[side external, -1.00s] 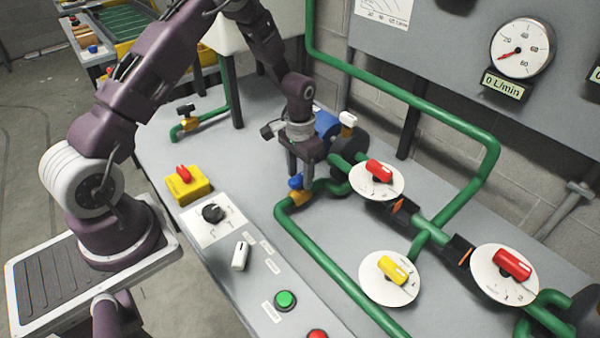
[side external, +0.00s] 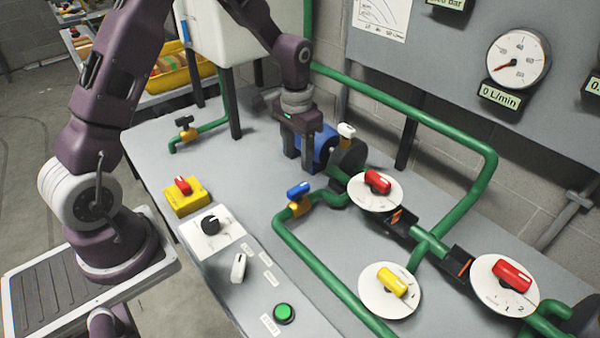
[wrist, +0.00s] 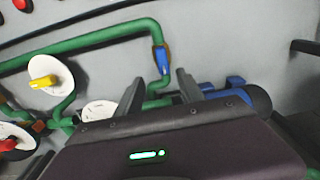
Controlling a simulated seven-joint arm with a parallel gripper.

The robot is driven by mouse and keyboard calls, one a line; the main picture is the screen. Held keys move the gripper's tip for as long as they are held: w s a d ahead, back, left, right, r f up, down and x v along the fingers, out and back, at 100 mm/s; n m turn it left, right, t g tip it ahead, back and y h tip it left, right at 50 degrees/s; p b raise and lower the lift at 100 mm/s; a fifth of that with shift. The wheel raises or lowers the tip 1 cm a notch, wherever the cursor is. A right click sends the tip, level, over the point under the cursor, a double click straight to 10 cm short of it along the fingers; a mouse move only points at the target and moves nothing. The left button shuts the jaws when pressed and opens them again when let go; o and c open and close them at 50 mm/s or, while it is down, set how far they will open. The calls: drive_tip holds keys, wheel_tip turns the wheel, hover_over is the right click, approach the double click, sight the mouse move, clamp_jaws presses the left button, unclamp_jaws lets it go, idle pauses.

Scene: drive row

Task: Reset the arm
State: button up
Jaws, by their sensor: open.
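My gripper (side external: 298,158) hangs fingers-down in front of the blue pump motor (side external: 326,136) in the side external view. Its fingers are apart with nothing seen between them. It is above and behind the small valve with the blue handle (side external: 299,190) on the green pipe. In the wrist view the two fingers (wrist: 160,90) are spread, and the blue handle (wrist: 160,60) shows beyond their tips, apart from them. The blue motor (wrist: 238,98) is partly hidden behind my gripper there.
Red-handled dial valves (side external: 376,181) (side external: 512,275) and a yellow-handled one (side external: 391,283) sit along the green pipes (side external: 320,270). A yellow box with a red switch (side external: 184,188), a black knob (side external: 210,225), a white lever (side external: 239,267) and a green button (side external: 284,313) line the bench's near side. A white tank stands behind.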

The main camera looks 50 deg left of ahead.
drive_tip(key=s+d+r+t, duration=0.25)
drive_tip(key=s+r, duration=0.35)
drive_tip(key=r, duration=0.6)
drive_tip(key=s+d+r+t, duration=0.1)
drive_tip(key=s+r, duration=0.3)
drive_tip(key=s, duration=0.6)
drive_tip(key=s+d+r+t, duration=0.1)
drive_tip(key=s+d+r, duration=0.3)
drive_tip(key=s, duration=0.5)
drive_tip(key=shift+s+d+t, duration=0.25)
drive_tip(key=shift+s+t, duration=0.1)
